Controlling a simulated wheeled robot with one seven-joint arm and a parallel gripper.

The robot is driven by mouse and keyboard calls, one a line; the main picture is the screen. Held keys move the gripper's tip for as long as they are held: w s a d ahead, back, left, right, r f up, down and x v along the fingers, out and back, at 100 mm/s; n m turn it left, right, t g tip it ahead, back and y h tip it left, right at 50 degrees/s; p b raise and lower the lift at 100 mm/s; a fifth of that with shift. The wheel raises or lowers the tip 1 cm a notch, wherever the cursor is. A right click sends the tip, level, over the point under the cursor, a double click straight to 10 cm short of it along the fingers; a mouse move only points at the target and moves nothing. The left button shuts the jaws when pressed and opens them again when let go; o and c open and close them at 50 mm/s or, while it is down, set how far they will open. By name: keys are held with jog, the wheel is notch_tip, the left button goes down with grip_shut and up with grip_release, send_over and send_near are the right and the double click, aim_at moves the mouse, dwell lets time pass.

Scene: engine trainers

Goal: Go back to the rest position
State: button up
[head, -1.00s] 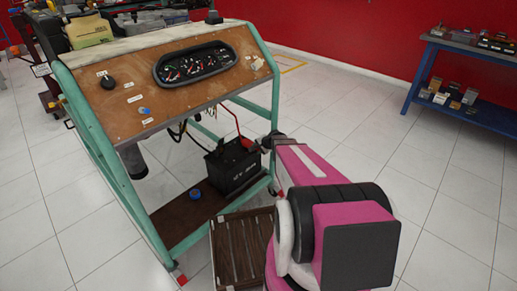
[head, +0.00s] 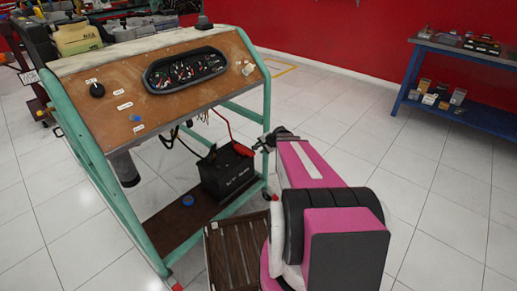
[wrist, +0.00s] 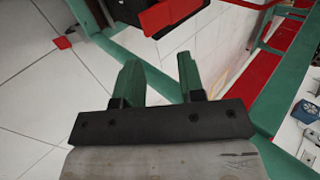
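My gripper (head: 267,142) is at the end of my pink and black arm, beside the right legs of the teal trainer stand (head: 267,100). In the wrist view my gripper (wrist: 160,80) shows two green fingers, apart, with nothing held between them. A red clamp (head: 243,150) with a red cable sits at the top of the black battery (head: 228,175), left of my gripper. In the wrist view a red part (wrist: 178,12), probably that clamp, lies beyond the fingertips with a visible gap.
The stand's wooden panel (head: 115,105) carries a gauge cluster (head: 186,70). A blue round item (head: 188,200) lies on its lower shelf. A brown slatted surface (head: 228,255) is beside my arm. A blue bench (head: 465,115) stands at the right. Tiled floor between is clear.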

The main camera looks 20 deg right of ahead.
jog(key=s+a+r+n+g+h, duration=0.2)
jog(key=s+a+r+n+g, duration=0.1)
jog(key=s, duration=0.6)
jog(key=s+a+r+n+g+h, duration=0.3)
jog(key=s+a+n, duration=0.3)
jog(key=s+n, duration=0.2)
jog(key=shift+s+g, duration=0.6)
jog(key=shift+s, duration=0.3)
